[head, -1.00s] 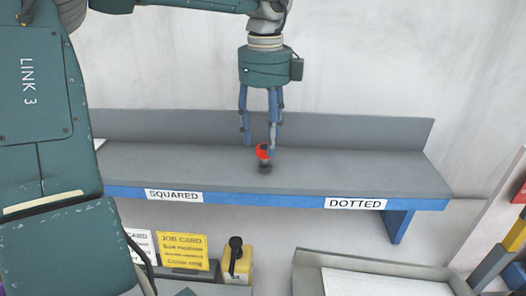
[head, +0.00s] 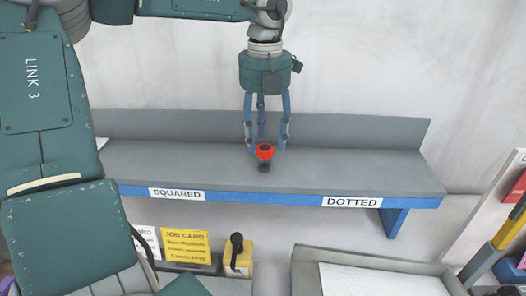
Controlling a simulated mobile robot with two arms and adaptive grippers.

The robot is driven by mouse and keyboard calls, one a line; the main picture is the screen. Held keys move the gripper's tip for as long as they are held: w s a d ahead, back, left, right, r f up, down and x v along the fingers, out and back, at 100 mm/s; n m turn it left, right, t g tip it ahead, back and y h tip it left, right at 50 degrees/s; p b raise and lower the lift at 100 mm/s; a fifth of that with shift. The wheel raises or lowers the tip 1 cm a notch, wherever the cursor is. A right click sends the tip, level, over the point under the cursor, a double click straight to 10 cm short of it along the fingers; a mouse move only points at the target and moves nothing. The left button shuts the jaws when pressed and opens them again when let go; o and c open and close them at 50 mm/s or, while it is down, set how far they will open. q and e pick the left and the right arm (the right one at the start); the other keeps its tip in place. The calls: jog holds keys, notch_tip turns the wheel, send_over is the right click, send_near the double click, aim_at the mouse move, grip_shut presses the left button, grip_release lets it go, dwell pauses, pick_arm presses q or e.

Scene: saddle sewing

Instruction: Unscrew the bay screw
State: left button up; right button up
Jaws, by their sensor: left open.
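The bay screw appears as a small red knob (head: 265,151) on a dark base, standing on the grey shelf (head: 350,167) between the SQUARED label (head: 176,194) and the DOTTED label (head: 352,202). My left gripper (head: 266,143) points down over the screw. Its blue fingers are spread around the red knob and look open, with the knob between or just in front of them. Whether any finger touches the knob cannot be told. My right gripper is not in view.
A grey tray (head: 308,268) with a white sheet is at the lower right. The shelf's right half is clear.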

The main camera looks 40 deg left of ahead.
aim_at(265, 147)
pick_arm(q)
jog(key=shift+f+b, duration=2.2)
jog(key=shift+f, duration=0.4)
jog(key=shift+r, duration=0.1)
jog(key=c, duration=1.3)
jog(key=shift+o, duration=0.2)
jog(key=shift+n+b, duration=0.45)
jog(key=shift+n, duration=0.15)
jog(key=shift+n+b, duration=0.4)
jog(key=shift+n, duration=0.7)
